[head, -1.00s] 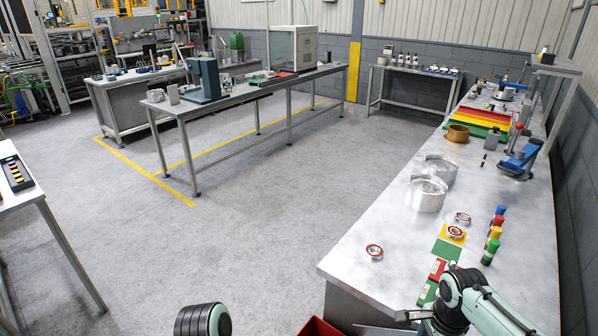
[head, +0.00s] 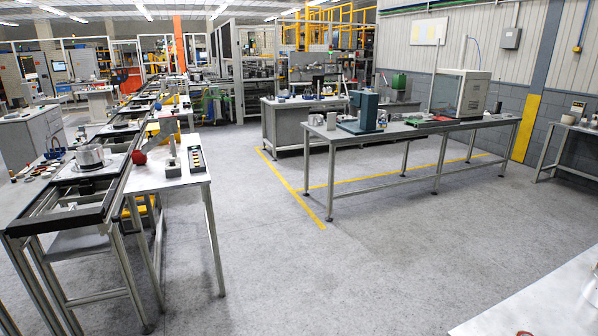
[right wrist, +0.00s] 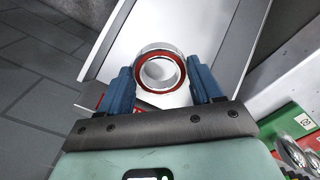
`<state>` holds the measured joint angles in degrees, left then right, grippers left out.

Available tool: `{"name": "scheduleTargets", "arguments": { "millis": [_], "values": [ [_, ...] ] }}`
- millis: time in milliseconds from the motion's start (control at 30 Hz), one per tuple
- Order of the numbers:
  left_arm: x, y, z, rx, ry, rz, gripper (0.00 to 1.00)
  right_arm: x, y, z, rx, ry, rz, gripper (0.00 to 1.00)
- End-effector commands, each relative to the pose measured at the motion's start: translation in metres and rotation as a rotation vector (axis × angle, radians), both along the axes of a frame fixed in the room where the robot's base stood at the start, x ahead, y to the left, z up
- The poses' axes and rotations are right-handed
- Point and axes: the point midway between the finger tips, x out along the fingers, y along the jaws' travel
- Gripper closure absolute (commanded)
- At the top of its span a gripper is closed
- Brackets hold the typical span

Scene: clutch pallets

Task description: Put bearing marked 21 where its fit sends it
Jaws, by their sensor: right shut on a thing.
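In the right wrist view, a bearing (right wrist: 160,52), a silver ring with a red inner band, is held between the blue fingers of my right gripper (right wrist: 160,73). The gripper is shut on it, and the ring's open face is towards the camera. I cannot read any number on it. Neither gripper shows in the head view now, and my left gripper is in no current view.
In the head view, a conveyor line (head: 62,213) carries a silver housing (head: 90,157) at left, beside a small white-topped table (head: 165,178). A long bench (head: 430,127) stands mid-room. A pale worktop (head: 560,295) enters at bottom right. Grey floor between is clear.

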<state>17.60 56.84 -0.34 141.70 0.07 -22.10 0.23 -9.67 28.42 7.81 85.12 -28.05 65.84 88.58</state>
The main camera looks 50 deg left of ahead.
Motion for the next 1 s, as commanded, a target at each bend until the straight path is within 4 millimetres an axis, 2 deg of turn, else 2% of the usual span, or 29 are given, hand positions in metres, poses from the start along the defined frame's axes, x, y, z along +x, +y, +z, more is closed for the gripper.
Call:
{"name": "scheduleTargets", "arguments": {
  "millis": [133, 167, 233, 533, 667, 767, 1000],
  "values": [
    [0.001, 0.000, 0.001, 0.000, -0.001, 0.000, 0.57, 0.000, 0.000, 0.002, 0.000, -0.002, 0.000, 0.78],
    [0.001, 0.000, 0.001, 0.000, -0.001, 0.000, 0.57, 0.000, 0.000, 0.002, 0.000, -0.002, 0.000, 0.29],
    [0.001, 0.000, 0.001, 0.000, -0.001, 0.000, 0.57, 0.000, 0.000, 0.002, 0.001, -0.002, 0.000, 0.06],
    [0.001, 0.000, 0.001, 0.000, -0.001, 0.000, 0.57, 0.000, 0.000, 0.002, 0.000, 0.000, 0.000, 0.05],
    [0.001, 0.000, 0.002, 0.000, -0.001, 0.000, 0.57, 0.001, 0.000, 0.012, 0.001, -0.003, 0.000, 0.05],
    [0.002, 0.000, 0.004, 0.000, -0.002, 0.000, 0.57, 0.001, 0.000, 0.029, 0.001, -0.005, 0.001, 0.05],
    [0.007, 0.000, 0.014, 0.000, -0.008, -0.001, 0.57, 0.001, 0.000, 0.085, 0.001, -0.007, 0.001, 0.05]
  ]
}}
